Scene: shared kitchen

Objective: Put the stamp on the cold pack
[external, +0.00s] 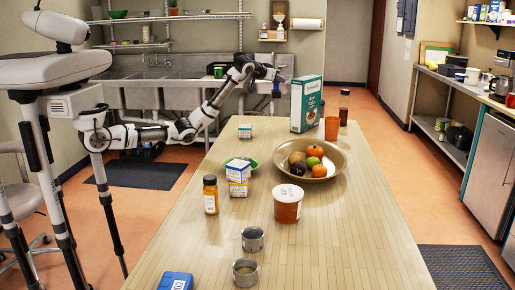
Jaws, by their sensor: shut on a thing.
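My gripper (277,79) is at the far end of the table, over its far left corner area, left of the teal cereal box. It is shut on a small dark-blue thing (277,91) hanging below it, too small to identify surely as the stamp. A blue pack with white lettering (175,282) lies at the near left end of the table, cut by the bottom edge of the picture. It may be the cold pack. My gripper is far from it, and no other stamp is visible.

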